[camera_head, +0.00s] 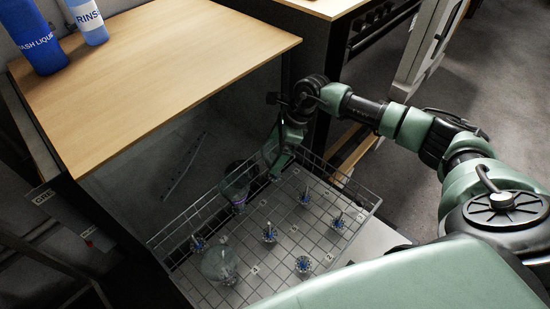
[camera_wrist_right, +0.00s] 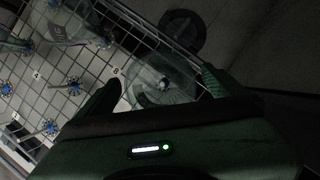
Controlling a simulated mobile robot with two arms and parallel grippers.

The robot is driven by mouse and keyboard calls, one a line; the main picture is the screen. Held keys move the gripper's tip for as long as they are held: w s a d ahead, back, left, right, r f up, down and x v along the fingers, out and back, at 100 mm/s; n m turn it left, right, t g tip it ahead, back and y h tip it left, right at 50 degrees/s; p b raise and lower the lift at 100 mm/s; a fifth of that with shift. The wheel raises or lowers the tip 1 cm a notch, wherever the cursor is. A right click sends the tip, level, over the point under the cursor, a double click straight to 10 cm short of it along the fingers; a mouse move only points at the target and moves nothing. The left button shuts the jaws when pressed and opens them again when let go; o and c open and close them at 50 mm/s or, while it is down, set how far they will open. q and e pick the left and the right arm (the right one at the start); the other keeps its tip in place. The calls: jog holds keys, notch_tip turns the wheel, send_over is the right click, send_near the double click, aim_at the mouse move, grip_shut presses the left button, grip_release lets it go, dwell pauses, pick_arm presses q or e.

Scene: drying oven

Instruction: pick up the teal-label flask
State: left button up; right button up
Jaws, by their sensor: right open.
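My right gripper (camera_head: 273,160) reaches down over the back right corner of the wire rack (camera_head: 357,192). In the right wrist view its two fingers stand apart, with a clear round glass flask (camera_wrist_right: 165,92) between them. No teal label can be made out on this flask. The gripper mostly hides it in the head view. A clear flask with a purple label (camera_head: 238,188) stands just left of the gripper, and it also shows in the right wrist view (camera_wrist_right: 68,22). Another clear flask (camera_head: 220,263) stands at the rack's front left. My left gripper is not in view.
Several blue-based pegs (camera_head: 304,264) stand on the rack, among number tags. My right arm crosses from the right.

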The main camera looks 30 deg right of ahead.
jog(key=c, duration=1.6)
jog(key=shift+o, duration=0.2)
